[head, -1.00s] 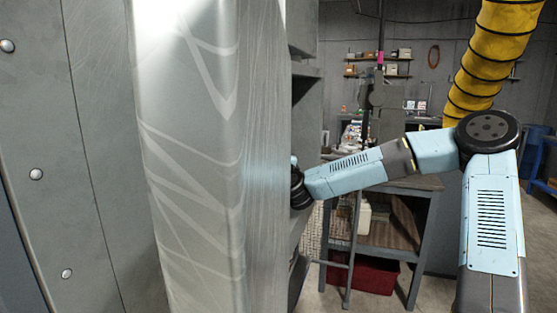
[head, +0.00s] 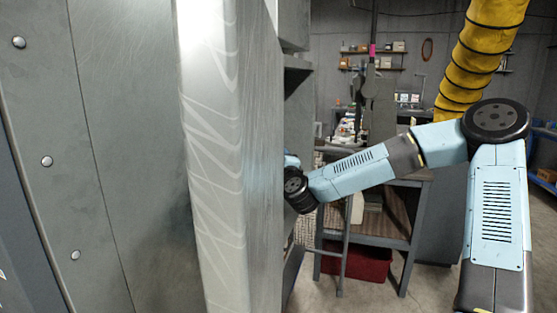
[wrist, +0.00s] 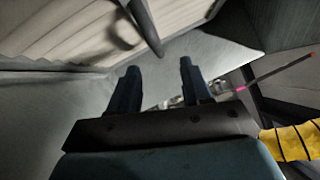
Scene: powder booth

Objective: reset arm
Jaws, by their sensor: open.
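My gripper shows in the wrist view (wrist: 158,82), its two dark blue fingers spread apart with nothing between them. In the head view its end is hidden behind the shiny grey metal panel. My light blue arm reaches in from the right of the head view, and its black wrist joint is beside the panel's right edge. I cannot tell from these views whether the arm touches the panel.
The tall metal panel (head: 212,150) fills the left middle of the head view. A yellow duct (head: 482,55) hangs at upper right. Behind my arm stand a workbench (head: 385,232) and a red bin (head: 357,258). A dark rod crosses close beyond my fingers in the wrist view.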

